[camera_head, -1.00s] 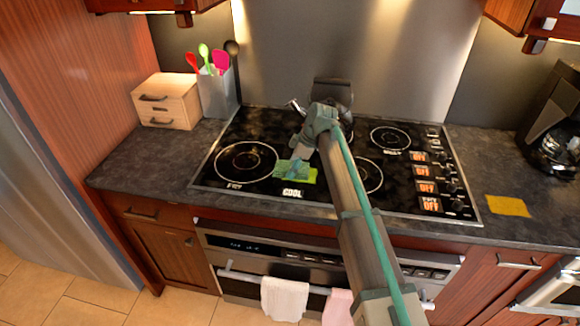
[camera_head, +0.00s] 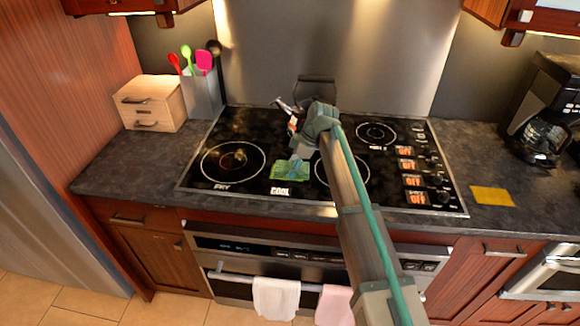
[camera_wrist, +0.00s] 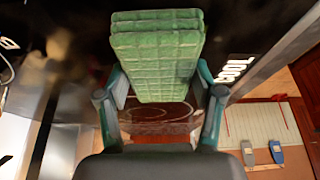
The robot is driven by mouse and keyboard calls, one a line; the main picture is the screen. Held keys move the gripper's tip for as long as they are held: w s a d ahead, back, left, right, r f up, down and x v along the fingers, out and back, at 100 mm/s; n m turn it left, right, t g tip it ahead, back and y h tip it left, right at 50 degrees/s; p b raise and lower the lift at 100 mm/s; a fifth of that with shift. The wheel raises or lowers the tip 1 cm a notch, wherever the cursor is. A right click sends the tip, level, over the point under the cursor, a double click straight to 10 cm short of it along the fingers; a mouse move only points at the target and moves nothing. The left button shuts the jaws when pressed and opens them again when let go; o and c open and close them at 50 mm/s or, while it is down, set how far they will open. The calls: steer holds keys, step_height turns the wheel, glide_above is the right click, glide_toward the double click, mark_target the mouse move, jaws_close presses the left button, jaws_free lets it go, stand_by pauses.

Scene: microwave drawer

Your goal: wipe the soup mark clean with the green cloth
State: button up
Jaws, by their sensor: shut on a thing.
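The green cloth (camera_head: 288,171) is at the front middle of the black cooktop, just behind the "COOL" label. In the wrist view the cloth (camera_wrist: 155,50) looks folded and quilted, and it sits between my fingertips. My gripper (camera_wrist: 160,90) is shut on the cloth and reaches down over the stove from the front right. I cannot tell whether the cloth touches the glass. Faint reddish-brown specks show around the left front burner (camera_head: 233,161). I cannot tell whether they are the soup mark. A reddish-brown patch (camera_wrist: 155,128) shows between my fingers, perhaps only a reflection.
A dark kettle (camera_head: 316,92) stands at the back of the cooktop behind my arm. A utensil holder (camera_head: 203,95) and a wooden drawer box (camera_head: 150,104) stand at left. A yellow cloth or sponge (camera_head: 493,196) and a coffee maker (camera_head: 545,110) are at right.

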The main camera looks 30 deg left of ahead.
mark_target(306, 167)
steer(key=shift+w+d, duration=0.35)
steer(key=shift+d, duration=0.3)
steer(key=shift+w+d, duration=0.35)
steer(key=shift+d, duration=0.35)
steer(key=shift+w+d, duration=0.35)
steer(key=shift+d, duration=0.3)
steer(key=shift+a, duration=0.1)
steer(key=shift+s+a+b, duration=0.15)
steer(key=shift+s+a, duration=0.7)
steer(key=shift+a, duration=0.85)
steer(key=shift+s+a+b, duration=0.15)
steer(key=shift+s+a, duration=0.75)
steer(key=shift+a, duration=0.85)
steer(key=shift+s+a+b, duration=0.15)
steer(key=shift+s+a, duration=0.7)
steer(key=shift+a, duration=0.85)
steer(key=shift+w+d, duration=0.85)
steer(key=shift+d, duration=0.9)
steer(key=shift+w+d, duration=0.9)
steer(key=shift+d, duration=0.85)
steer(key=shift+w+d, duration=0.85)
steer(key=shift+d, duration=0.9)
steer(key=shift+a, duration=0.15)
